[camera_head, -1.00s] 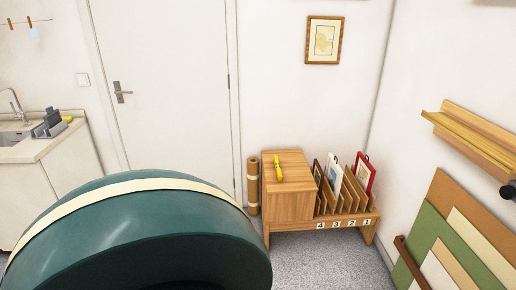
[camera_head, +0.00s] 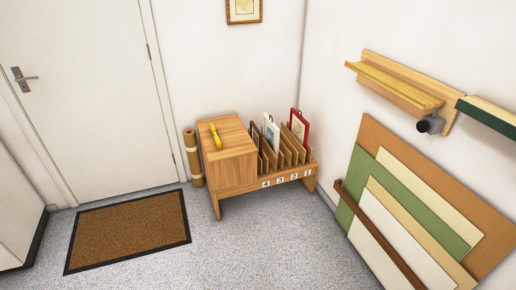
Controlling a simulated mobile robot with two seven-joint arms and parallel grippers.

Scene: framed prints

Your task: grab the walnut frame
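A thin dark brown frame (camera_head: 265,128) stands upright in the slotted wooden rack (camera_head: 250,183), at the left end of the slots near label 4. Its face is seen nearly edge-on and its lower part is hidden in the rack. A white frame (camera_head: 273,137) stands just right of it, and a red frame (camera_head: 299,126) stands farther right. A brown framed print (camera_head: 243,10) hangs on the back wall, cut by the top edge. Neither of my grippers is in view.
A yellow tool (camera_head: 215,136) lies on the rack's cabinet top. A brown roll (camera_head: 192,158) stands left of it. A doormat (camera_head: 128,230) lies before the door. Boards (camera_head: 440,190) lean on the right wall below a wooden ledge (camera_head: 400,85). Grey floor before the rack is clear.

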